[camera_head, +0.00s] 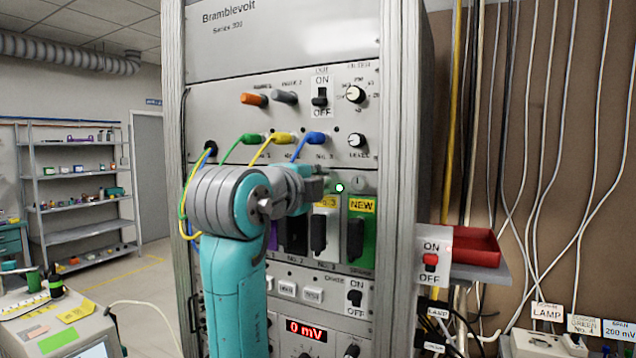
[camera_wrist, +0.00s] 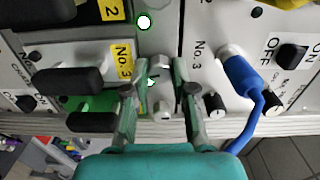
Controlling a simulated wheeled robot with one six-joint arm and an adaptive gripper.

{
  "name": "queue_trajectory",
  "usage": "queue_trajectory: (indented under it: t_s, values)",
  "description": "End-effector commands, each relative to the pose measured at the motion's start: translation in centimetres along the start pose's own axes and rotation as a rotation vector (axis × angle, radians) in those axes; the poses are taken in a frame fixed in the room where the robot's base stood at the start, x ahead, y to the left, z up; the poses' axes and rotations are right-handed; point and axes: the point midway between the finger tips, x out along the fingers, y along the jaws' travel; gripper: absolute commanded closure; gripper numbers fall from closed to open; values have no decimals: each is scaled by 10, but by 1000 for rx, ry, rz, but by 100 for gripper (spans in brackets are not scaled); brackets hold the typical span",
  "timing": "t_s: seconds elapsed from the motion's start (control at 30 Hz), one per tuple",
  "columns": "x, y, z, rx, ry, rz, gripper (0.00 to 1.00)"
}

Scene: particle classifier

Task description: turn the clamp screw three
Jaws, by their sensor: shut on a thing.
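My gripper (camera_head: 318,185) reaches the grey panel just above the cartridge labelled No. 3 (camera_head: 326,227). In the wrist view my gripper (camera_wrist: 160,78) has its two fingers on either side of a small pale metal clamp screw (camera_wrist: 160,73), shut on it. The yellow No. 3 label (camera_wrist: 122,62) is beside the fingers in the wrist view. I cannot tell how far the screw is turned.
A blue plug (camera_head: 316,138) with its cable sits close above my gripper. A lit lamp (camera_head: 340,188) is just right of it. A green cartridge marked NEW (camera_head: 360,228) stands beside cartridge three. A red tray (camera_head: 470,247) is at the right.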

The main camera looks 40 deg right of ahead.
Motion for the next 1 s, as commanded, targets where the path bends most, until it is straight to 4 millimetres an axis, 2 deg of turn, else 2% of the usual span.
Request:
queue_trajectory:
  t_s: [0.33,0.37,0.43,0.77,0.87,1.0]
  values:
    - [0,1,0,0,0,3,100]
    - [0,1,0,0,0,3,67]
    - [0,1,0,0,0,3,50]
    - [-1,0,0,1,0,1,50]
    - [-8,0,0,1,-1,0,50]
    - [-28,0,1,3,-4,1,50]
